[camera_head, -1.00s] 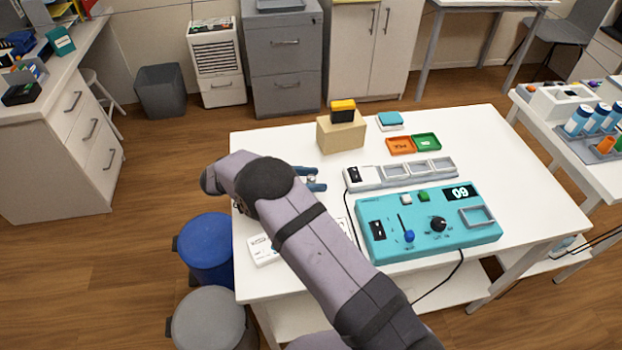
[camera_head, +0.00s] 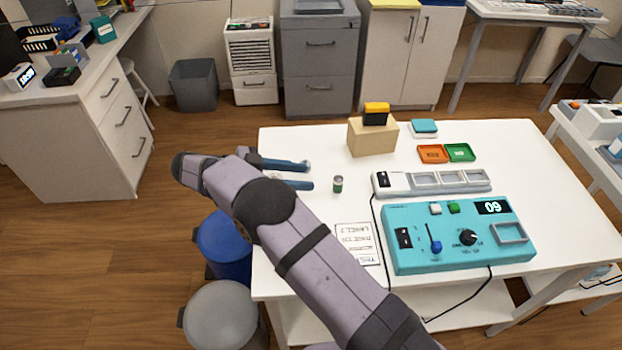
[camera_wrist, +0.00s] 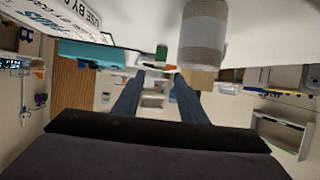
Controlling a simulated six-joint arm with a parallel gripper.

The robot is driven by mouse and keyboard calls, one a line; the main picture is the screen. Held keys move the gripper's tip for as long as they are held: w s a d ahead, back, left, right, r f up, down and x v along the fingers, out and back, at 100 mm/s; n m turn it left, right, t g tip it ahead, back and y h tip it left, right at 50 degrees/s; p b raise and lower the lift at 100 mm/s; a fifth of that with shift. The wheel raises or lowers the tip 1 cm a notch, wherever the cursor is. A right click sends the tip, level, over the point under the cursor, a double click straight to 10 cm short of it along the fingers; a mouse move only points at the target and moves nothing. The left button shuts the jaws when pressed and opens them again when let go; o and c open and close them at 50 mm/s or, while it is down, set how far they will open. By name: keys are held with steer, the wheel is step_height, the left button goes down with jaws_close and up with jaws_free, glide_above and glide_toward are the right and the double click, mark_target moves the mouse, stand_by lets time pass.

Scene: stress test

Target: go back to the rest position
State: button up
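My gripper (camera_head: 309,175) is over the left part of the white table (camera_head: 290,145), with its two blue fingers pointing right. The fingers are apart with nothing between them. In the wrist view, the fingers (camera_wrist: 160,78) also stand apart and empty. A small green vial with a grey top (camera_head: 338,184) stands upright on the table, to the right of the fingertips and clear of them. In the wrist view, a green cylinder (camera_wrist: 161,53) shows beyond the fingertips, and a larger grey-beige ribbed cylinder (camera_wrist: 203,40) is close by. My arm covers part of the table's left side.
A turquoise control box (camera_head: 410,262), a grey tray strip (camera_head: 400,190) and a printed card (camera_head: 358,243) lie on the table. A beige block (camera_head: 368,140) with a yellow-black item (camera_head: 376,115), and orange (camera_head: 432,154) and green trays (camera_head: 459,152), are at the back.

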steer(key=shift+s+a+r, duration=0.1)
steer(key=shift+a+r, duration=0.05)
steer(key=shift+a, duration=0.15)
steer(key=w+d+r+n+t+y+p, duration=0.2)
steer(key=w+r+n+t+y, duration=0.2)
steer(key=w+r+t, duration=0.35)
steer(key=w+d+r+n+t+y+p, duration=0.25)
steer(key=w+r+n+t+y, duration=0.2)
steer(key=w+r, duration=0.45)
steer(key=s+d+f+n+g+y+p, duration=0.1)
steer(key=s+d+f+n+g, duration=0.1)
steer(key=s, duration=1.1)
steer(key=s+d+f+n+g+y+p, duration=0.2)
steer(key=s+f+g, duration=0.4)
steer(key=s, duration=0.8)
steer(key=s+d+f+n+g+y+p, duration=0.1)
steer(key=s+d+g, duration=0.5)
steer(key=s, duration=0.8)
step_height(320, 180, down, 3)
steer(key=shift+s+r+n+g+y+p, duration=0.15)
steer(key=shift+n+g+y+p, duration=0.35)
steer(key=shift+n, duration=0.65)
